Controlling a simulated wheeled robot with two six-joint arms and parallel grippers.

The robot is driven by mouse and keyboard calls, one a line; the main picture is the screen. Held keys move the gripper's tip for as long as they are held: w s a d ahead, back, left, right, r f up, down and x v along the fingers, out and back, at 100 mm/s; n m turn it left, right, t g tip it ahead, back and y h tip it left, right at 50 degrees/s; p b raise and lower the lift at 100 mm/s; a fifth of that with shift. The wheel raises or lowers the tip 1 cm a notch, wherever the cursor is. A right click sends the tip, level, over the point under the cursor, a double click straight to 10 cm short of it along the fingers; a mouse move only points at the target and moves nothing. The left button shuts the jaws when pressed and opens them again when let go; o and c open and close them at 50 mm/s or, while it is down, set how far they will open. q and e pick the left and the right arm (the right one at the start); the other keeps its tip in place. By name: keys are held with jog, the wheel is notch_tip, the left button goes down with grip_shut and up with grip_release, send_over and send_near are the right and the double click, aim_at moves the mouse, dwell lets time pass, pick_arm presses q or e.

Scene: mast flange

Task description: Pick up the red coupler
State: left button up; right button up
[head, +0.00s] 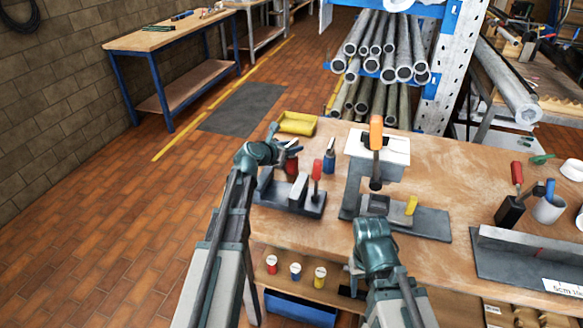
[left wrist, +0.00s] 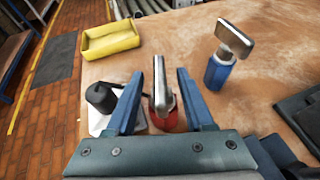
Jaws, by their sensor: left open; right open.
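The red coupler (left wrist: 173,119) stands on the wooden bench, with a grey metal bar (left wrist: 160,83) rising from its red body. In the head view the red coupler (head: 291,166) is partly hidden by my left gripper (head: 289,147). In the left wrist view my left gripper (left wrist: 156,88) is open, with one blue finger on each side of the coupler. I cannot tell whether the fingers touch it. My right gripper (head: 376,215) is over the bench near the front edge, away from the coupler; its fingers are hard to make out.
A blue coupler (head: 329,161) with a metal crosspiece stands just right. A yellow tray (head: 297,123) lies behind. A dark holder (head: 310,205) with a red-handled tool is in front. A black knob on a white base (left wrist: 101,98) is close left of the fingers in the wrist view.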

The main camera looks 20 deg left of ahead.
pick_arm(q)
grip_shut()
dwell(1.4)
